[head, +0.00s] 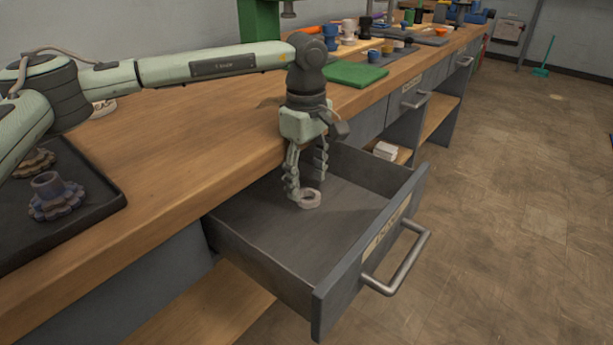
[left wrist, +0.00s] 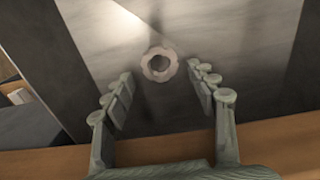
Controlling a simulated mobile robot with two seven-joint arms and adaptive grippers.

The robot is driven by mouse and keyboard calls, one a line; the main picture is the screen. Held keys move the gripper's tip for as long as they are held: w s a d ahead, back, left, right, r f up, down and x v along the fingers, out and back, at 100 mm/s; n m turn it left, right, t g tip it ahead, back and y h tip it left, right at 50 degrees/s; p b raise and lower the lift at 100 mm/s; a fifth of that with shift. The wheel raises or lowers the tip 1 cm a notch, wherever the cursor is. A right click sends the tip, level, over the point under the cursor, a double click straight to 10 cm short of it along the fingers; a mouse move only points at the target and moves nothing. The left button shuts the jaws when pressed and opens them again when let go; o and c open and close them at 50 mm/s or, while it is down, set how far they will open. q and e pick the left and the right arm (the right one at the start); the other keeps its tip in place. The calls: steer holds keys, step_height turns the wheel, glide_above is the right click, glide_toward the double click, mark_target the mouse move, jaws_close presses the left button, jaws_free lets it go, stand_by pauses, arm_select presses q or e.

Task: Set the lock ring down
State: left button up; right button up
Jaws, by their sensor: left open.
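The lock ring (head: 310,199) is a small pale ring with a notched outline. It lies flat on the floor of the open drawer (head: 290,242). My left gripper (head: 307,190) reaches down into the drawer right by the ring, its fingers spread. In the left wrist view the ring (left wrist: 160,64) sits beyond the fingertips, between their lines and apart from both. The left gripper (left wrist: 162,108) is open and empty there. My right gripper is not in view.
The wooden bench top (head: 190,165) runs above the drawer. A black tray (head: 95,215) with dark gears lies at the left. A green mat (head: 355,74) and several small parts lie further back. The drawer front has a metal handle (head: 400,268).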

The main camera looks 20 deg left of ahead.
arm_select(q)
steer(key=shift+s+f, duration=0.3)
steer(key=shift+f, duration=0.25)
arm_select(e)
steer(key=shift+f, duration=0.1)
arm_select(q)
steer(key=shift+r, duration=0.2)
steer(key=shift+w+r+p, duration=0.15)
steer(key=shift+r+p, duration=0.3)
steer(key=shift+r, duration=0.3)
step_height(320, 180, up, 12)
steer(key=shift+f, duration=0.15)
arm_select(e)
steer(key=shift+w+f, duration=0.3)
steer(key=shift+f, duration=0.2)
arm_select(q)
steer(key=shift+w, duration=0.1)
